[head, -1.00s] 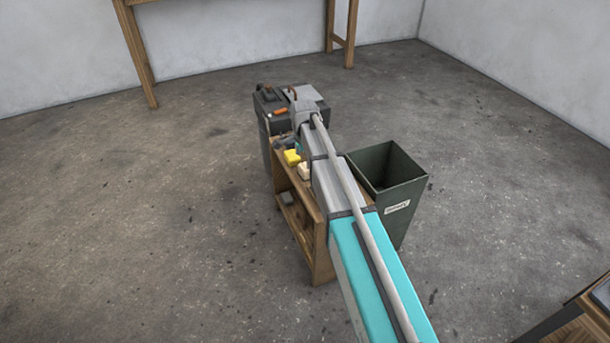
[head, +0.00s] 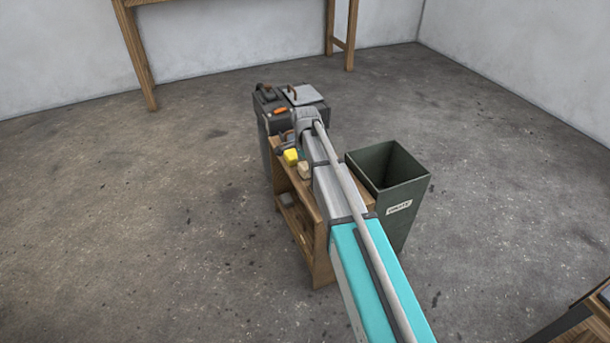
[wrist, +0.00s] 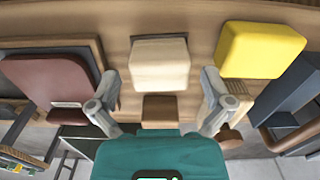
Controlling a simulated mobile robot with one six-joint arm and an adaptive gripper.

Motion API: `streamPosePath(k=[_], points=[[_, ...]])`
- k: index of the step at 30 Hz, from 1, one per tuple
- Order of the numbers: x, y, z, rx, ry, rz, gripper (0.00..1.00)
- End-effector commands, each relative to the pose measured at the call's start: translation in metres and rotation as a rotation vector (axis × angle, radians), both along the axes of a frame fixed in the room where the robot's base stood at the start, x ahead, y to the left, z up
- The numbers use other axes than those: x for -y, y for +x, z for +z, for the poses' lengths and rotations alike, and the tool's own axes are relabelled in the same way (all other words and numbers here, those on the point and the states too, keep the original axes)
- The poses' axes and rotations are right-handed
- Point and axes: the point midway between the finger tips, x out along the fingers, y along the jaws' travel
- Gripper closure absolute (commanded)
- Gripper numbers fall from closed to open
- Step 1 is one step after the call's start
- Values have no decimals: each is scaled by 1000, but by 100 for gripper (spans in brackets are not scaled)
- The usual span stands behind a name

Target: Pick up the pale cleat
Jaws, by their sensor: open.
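The pale cleat is a cream block (wrist: 160,65) in the wrist view, sitting on the wooden bench top, upper middle of the picture. In the head view it shows as a small pale block (head: 304,169) beside my arm. My gripper (wrist: 159,82) is open and empty in the wrist view. Its two fingers are spread wide, one to the left and one to the right of the cleat's near end. I cannot tell how high the fingers are above the bench. A brown piece (wrist: 159,108) lies just below the cleat in the picture, partly hidden by my teal gripper body.
A yellow block (wrist: 260,48) sits close right of the cleat, near my right finger. A maroon item (wrist: 48,80) lies left, near the left finger. A green bin (head: 390,200) stands right of the wooden bench (head: 318,235); a dark box (head: 262,125) stands behind.

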Motion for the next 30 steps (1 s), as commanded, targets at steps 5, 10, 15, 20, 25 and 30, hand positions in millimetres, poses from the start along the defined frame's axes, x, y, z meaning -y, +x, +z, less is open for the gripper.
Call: streamPosePath(k=[5, 10, 15, 20, 25, 30], points=[[0, 0, -16, 0, 0, 0, 0], [0, 0, -21, 0, 0, 0, 0], [0, 0, -21, 0, 0, 0, 0], [0, 0, -21, 0, 0, 0, 0], [0, 0, -21, 0, 0, 0, 0], [0, 0, -21, 0, 0, 0, 6]])
